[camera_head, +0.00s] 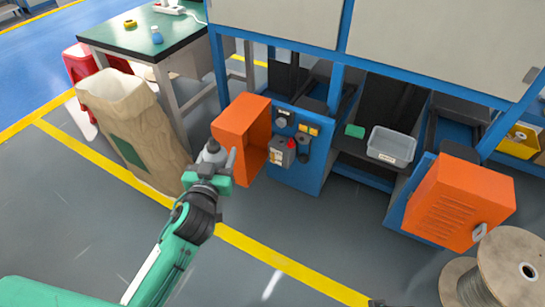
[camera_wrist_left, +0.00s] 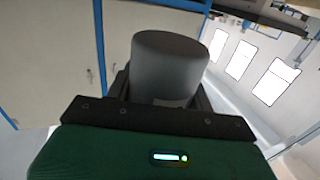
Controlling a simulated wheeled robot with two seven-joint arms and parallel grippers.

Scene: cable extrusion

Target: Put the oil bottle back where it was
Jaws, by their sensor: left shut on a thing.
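My left gripper (camera_head: 217,165) is shut on a grey bottle (camera_head: 211,150), which I take to be the oil bottle. In the head view it is held up in front of the open orange door, between the paper sack and the blue cabinet. In the left wrist view, the bottle shows as a plain dark grey cylinder (camera_wrist_left: 166,62) between the black fingers (camera_wrist_left: 160,105). The fingers and palm hide its lower part.
A brown sack (camera_head: 140,130) is left of the gripper. The open orange door (camera_head: 238,130) and blue control panel (camera_head: 300,175) are close on its right. A grey bin (camera_head: 391,148) sits farther right.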

